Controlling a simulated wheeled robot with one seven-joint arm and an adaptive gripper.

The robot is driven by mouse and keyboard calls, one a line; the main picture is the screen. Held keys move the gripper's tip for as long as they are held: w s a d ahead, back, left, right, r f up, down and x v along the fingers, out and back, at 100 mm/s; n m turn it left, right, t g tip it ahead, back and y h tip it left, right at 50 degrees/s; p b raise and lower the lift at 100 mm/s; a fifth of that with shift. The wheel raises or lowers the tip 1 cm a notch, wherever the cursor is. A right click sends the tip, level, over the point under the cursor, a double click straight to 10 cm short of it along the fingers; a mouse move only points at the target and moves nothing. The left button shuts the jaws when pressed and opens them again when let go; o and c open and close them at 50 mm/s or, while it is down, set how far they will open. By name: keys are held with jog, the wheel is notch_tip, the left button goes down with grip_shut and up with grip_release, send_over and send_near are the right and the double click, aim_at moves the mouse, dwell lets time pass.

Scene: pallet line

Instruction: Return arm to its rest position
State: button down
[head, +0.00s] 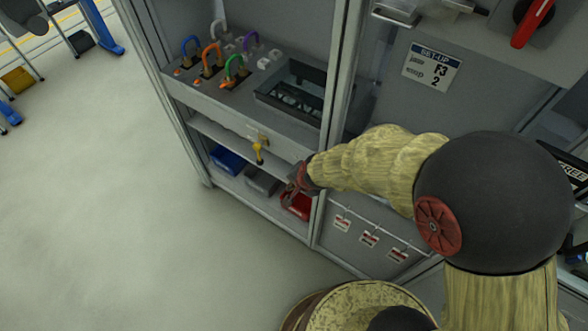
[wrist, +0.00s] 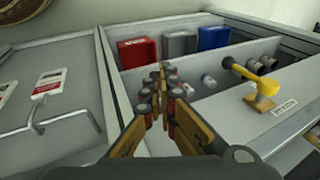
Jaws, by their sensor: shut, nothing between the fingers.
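My arm (head: 375,160) reaches from the right of the head view toward the lower shelf of a grey cabinet. My gripper (head: 292,190) is at the cabinet's front, just above and in front of a red bin (head: 297,205). In the wrist view, my gripper (wrist: 163,85) has its fingers together with nothing between them. The red bin (wrist: 137,52) lies beyond the fingertips, and I see no contact with it.
A grey bin (head: 262,182) and a blue bin (head: 227,160) share the shelf. A yellow handle (head: 259,152) sticks out from the cabinet front. Tags (head: 369,238) hang on a rail at right. Cable plugs (head: 212,60) stand on top.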

jog(key=shift+s, duration=0.1)
jog(key=s+d+r+n+g, duration=0.25)
jog(key=s+n, duration=0.25)
jog(key=s, duration=0.4)
jog(key=s+d+r+n+t, duration=0.1)
jog(key=d+r, duration=0.3)
jog(key=r, duration=0.5)
jog(key=s+d+r+t+h, duration=0.1)
jog(key=s+d+r, duration=0.3)
jog(key=r, duration=0.5)
jog(key=s+d+r+n+t+h, duration=0.1)
jog(key=s+d+r, duration=0.2)
jog(key=d+r, duration=0.3)
notch_tip(320, 180, up, 4)
jog(key=shift+s+d+f+n+t+p, duration=0.15)
jog(key=shift+d+f+n+t+p, duration=0.1)
jog(key=shift+n+t+p, duration=0.1)
